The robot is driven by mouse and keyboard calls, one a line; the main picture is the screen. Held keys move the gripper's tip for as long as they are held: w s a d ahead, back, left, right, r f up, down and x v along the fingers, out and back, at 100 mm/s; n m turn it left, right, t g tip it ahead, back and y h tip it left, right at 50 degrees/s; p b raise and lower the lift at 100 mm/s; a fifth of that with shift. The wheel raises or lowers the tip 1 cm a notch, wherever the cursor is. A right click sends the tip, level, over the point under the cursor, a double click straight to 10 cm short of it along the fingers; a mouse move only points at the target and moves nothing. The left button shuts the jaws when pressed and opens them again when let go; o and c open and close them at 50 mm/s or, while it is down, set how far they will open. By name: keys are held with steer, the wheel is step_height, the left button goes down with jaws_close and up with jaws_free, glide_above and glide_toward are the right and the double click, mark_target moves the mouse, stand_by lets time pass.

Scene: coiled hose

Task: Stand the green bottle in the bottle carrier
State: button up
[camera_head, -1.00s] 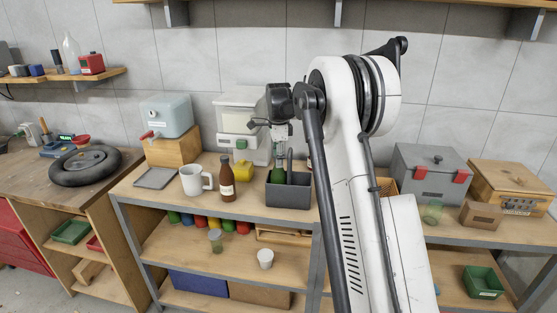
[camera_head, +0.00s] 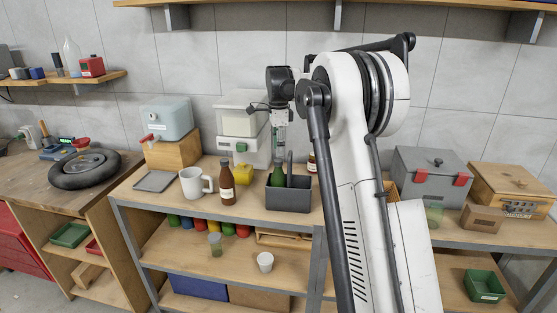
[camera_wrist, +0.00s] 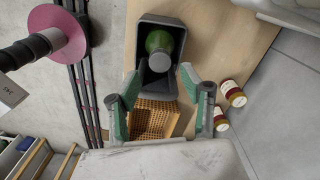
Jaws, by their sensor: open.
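The green bottle (camera_head: 278,176) stands upright in one compartment of the dark grey bottle carrier (camera_head: 289,198) on the bench, left of its centre handle. In the wrist view I look down on the bottle (camera_wrist: 164,42), with the carrier's walls (camera_wrist: 144,74) around it. My gripper (camera_head: 280,150) is above the bottle, empty and apart from it. In the wrist view my gripper (camera_wrist: 160,78) has its green-padded fingers spread wide, with nothing between them. The bottle's lower part is hidden inside the carrier.
A brown bottle (camera_head: 227,184), a white mug (camera_head: 194,183) and a yellow block (camera_head: 243,174) stand left of the carrier. Two labelled jars (camera_wrist: 231,94) are near the wall. My arm hides part of the bench.

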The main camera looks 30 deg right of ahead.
step_height(320, 180, up, 6)
steer(key=s+a+r+n+t, duration=0.2)
steer(key=s+a+r+n, duration=0.35)
steer(key=s+a, duration=0.3)
steer(key=s+a+r+n+t, duration=0.15)
steer(key=s+a+n, duration=0.4)
steer(key=s, duration=0.65)
steer(key=s+a+f+n+t, duration=0.1)
steer(key=s+a+f+n, duration=0.2)
steer(key=s, duration=0.4)
steer(key=s+a+f+n+t, duration=0.1)
steer(key=s+a+f+n, duration=0.2)
steer(key=s, duration=0.4)
steer(key=s+a+f+n+t, duration=0.1)
steer(key=s+a+f+n, duration=0.2)
steer(key=s+f, duration=0.3)
steer(key=shift+s+f+n+t, duration=0.35)
steer(key=shift+s+n, duration=0.35)
steer(key=shift+s, duration=0.3)
